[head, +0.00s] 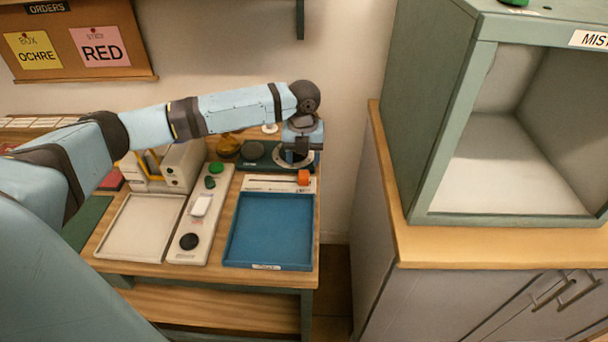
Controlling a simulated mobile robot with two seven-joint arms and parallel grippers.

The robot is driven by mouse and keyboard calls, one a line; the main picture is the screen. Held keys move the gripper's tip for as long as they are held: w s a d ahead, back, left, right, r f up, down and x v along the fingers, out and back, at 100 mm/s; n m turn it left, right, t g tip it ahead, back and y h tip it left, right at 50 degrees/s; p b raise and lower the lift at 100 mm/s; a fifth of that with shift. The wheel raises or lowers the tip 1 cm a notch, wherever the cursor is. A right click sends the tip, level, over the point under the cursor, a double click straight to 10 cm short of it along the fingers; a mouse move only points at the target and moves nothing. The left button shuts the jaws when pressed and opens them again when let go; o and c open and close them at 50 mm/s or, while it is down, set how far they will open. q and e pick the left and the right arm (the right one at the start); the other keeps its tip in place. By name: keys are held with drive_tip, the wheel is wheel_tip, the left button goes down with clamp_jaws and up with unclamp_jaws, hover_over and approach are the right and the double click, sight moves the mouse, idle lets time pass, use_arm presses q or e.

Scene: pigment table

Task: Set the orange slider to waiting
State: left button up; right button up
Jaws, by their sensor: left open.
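The orange slider (303,177) is a small orange block at the right end of a pale strip with a dark slot (262,185). The strip lies just behind the blue tray. The strip's markings are too small to read. My left gripper (297,158) points down just behind and above the slider, over a dark base with a pale ring. Its fingers are small and partly hidden by the wrist, and I see nothing held between them. It appears apart from the slider. My right gripper is out of view.
The blue tray (268,262) is in front of the strip. A pale panel (187,256) with green, white and black controls lies to its left, beside a white tray (108,252). A green cabinet (424,140) stands at right. Order notes hang behind on a board (68,75).

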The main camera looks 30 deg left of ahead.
sight(302, 174)
use_arm(q)
wheel_tip(302, 174, down, 5)
drive_tip(key=shift+r, duration=0.1)
drive_tip(key=shift+f+b, duration=0.3)
drive_tip(key=shift+f, duration=0.45)
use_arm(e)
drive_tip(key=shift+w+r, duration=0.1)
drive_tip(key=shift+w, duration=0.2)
use_arm(q)
drive_tip(key=shift+c, duration=0.2)
